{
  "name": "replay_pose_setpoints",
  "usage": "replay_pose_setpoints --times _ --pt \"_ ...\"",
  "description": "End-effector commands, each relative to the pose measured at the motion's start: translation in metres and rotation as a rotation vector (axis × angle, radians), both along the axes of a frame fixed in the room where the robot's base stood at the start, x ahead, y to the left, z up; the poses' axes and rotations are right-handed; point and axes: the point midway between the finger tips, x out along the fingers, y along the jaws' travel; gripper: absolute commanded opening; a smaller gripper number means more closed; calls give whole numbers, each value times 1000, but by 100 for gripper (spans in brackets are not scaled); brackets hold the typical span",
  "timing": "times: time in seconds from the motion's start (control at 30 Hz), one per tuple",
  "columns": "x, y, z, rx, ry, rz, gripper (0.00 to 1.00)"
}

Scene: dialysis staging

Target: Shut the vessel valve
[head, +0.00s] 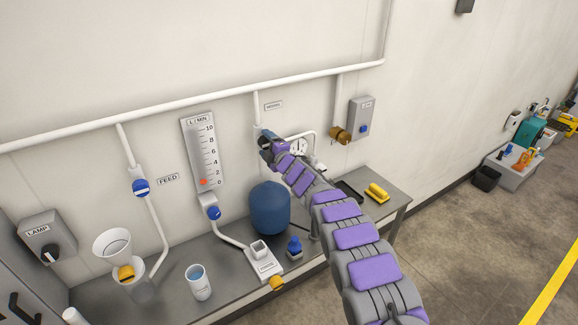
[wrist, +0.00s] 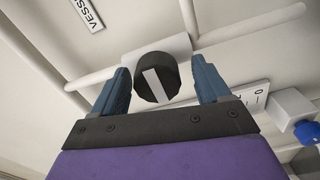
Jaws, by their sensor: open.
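The vessel valve shows in the wrist view as a round black knob (wrist: 171,72) with a white bar across its face, on a white pipe fitting. The bar is slightly tilted in that picture. My gripper (wrist: 162,78) is open, with one blue finger on each side of the knob and a visible gap to both. I cannot tell how deep the knob sits between the fingers. In the head view my gripper (head: 267,136) is at the wall pipe below the VESSEL label (head: 273,106) and hides the knob. The blue vessel (head: 269,209) stands below it on the bench.
A round gauge (head: 299,146) and a brass fitting (head: 341,135) are close right of my gripper. The flow meter (head: 205,155) and feed valve (head: 140,188) are to the left. A blue-capped bottle (head: 294,248) and a cup (head: 199,283) stand on the grey bench (head: 175,268).

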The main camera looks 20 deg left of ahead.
Motion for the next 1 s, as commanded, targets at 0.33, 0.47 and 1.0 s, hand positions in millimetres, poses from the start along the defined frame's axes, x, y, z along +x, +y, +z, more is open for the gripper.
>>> replay_pose_setpoints --times 0.33,0.47,1.0 --pt "-17 -27 -1 -6 0 -7 76" --pt "-24 -35 -2 -5 -1 -9 76" --pt "-62 -83 -3 -6 1 -11 76"
